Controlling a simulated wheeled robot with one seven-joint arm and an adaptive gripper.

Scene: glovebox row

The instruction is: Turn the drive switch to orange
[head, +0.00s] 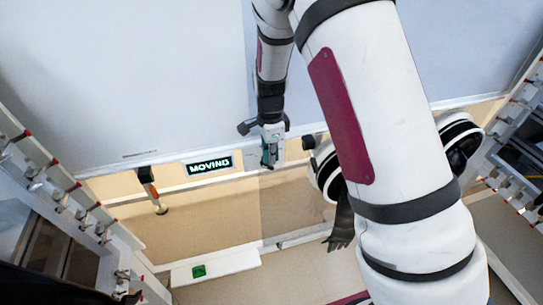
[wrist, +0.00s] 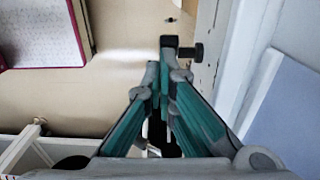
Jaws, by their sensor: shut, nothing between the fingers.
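My gripper (head: 269,163) hangs below my forearm in front of the long white panel, in the head view. It is shut and empty; its teal fingers (wrist: 162,78) come together in the wrist view. A dark knob-like part (wrist: 199,52) shows just right of the fingertips, against the panel edge. I cannot tell whether they touch. A small dark knob (head: 308,142) shows right of my gripper in the head view. I cannot tell for sure which part is the drive switch, and no orange switch position can be read. A lit sign (head: 209,165) reads "MOVING".
A black lever-like part with an orange band (head: 148,186) hangs left of the sign. A green marker (head: 199,271) sits on a white floor bar. A black glove (head: 341,222) hangs from a round port (head: 325,170). Racks (head: 62,185) stand on both sides.

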